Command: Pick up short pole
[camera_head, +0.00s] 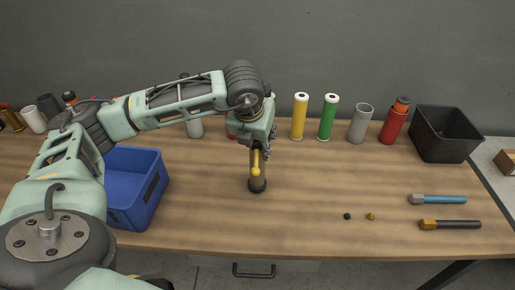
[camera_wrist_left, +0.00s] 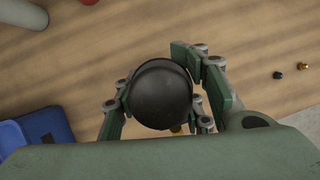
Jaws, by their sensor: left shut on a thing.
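A short pole (camera_head: 257,183) stands upright near the middle of the wooden table, with a dark round base, a brownish body and a yellow piece on its front. My left gripper (camera_head: 259,147) comes down from above and is shut around its upper part. In the left wrist view, the pole's round black top (camera_wrist_left: 160,95) sits between the green fingers. The gripper hides the pole's upper part in the head view. I cannot tell whether the base touches the table. My right gripper is not in view.
A blue bin (camera_head: 152,205) stands left of the pole, a black bin (camera_head: 418,145) at the back right. Yellow (camera_head: 299,118), green (camera_head: 327,118), grey (camera_head: 360,125) and red (camera_head: 395,122) cylinders line the back. Blue-handled (camera_head: 445,199) and black-handled (camera_head: 460,224) tools lie at right.

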